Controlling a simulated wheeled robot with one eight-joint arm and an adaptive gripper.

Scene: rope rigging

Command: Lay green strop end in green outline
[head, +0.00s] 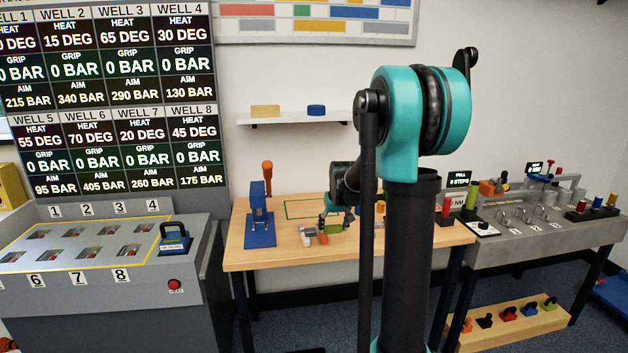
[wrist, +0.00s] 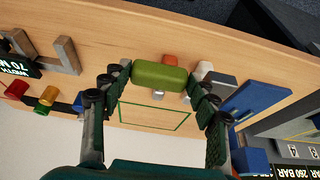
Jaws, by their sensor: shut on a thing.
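The green strop end (wrist: 160,76), a rounded olive-green block, is gripped across its length between the two fingertips of my gripper (wrist: 155,80) in the wrist view. The green outline (wrist: 155,116), a thin rectangle drawn on the wooden table, lies just below the block in that view, between my fingers. In the head view the outline (head: 300,203) is on the table, partly hidden by my arm, with my gripper (head: 338,212) at its right side. I cannot tell how high the block is above the table.
A blue device (head: 259,222) stands left on the wooden table (head: 265,257). An orange piece (wrist: 170,60) and small white and grey pieces lie near the strop end. A grey bench (head: 545,230) with hooks and coloured cylinders adjoins on the right.

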